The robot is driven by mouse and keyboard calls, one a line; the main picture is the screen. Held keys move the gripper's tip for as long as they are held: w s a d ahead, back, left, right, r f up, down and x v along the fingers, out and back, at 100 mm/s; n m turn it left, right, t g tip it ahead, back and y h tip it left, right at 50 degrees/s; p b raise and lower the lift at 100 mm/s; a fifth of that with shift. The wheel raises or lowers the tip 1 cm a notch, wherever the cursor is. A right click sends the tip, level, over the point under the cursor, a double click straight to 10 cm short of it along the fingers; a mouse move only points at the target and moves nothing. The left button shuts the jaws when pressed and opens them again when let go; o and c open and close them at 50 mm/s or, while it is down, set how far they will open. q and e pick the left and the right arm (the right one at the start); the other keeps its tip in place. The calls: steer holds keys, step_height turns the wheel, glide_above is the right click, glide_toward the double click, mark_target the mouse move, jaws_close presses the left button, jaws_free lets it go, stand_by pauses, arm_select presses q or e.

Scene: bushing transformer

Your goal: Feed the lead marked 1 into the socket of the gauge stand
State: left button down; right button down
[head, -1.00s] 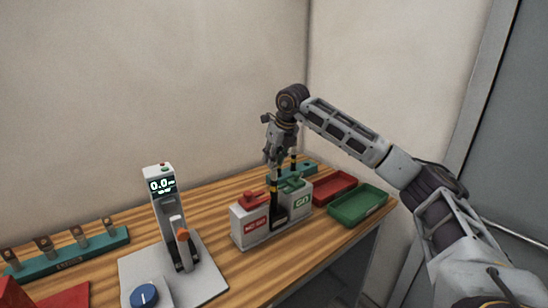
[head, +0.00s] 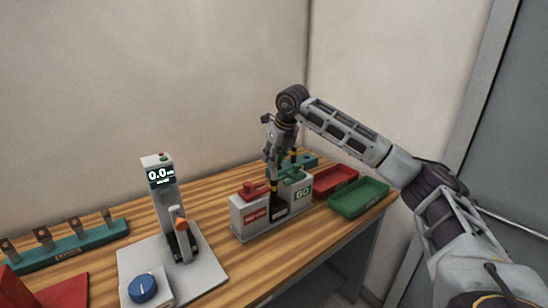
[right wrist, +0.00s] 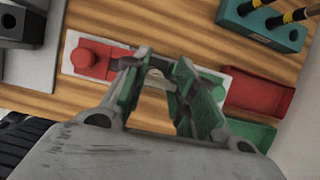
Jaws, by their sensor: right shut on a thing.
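The white gauge stand (head: 250,217) has a red half, a green half marked GO and a dark middle section; it also shows in the right wrist view (right wrist: 125,85). My right gripper (head: 272,168) is directly above its middle, pointing down and shut on a dark lead (head: 273,187). The lead is upright over or in the dark middle section; its lower end and number cannot be made out. In the right wrist view, my fingers (right wrist: 158,75) hide most of the lead. My left gripper is not in view.
A teal block (head: 307,162) with black-and-yellow banded leads (right wrist: 292,15) stands behind. A red tray (head: 335,183) and a green tray (head: 360,198) lie to the right. A display stand (head: 162,180) and a teal rack (head: 70,252) are left. Bare wood lies between the two stands.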

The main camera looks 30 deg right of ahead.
steer(key=shift+f, duration=0.15)
stand_by(0.3)
steer(key=c, duration=1.1)
jaws_free()
steer(key=shift+v, duration=6.05)
steer(key=shift+f, duration=0.1)
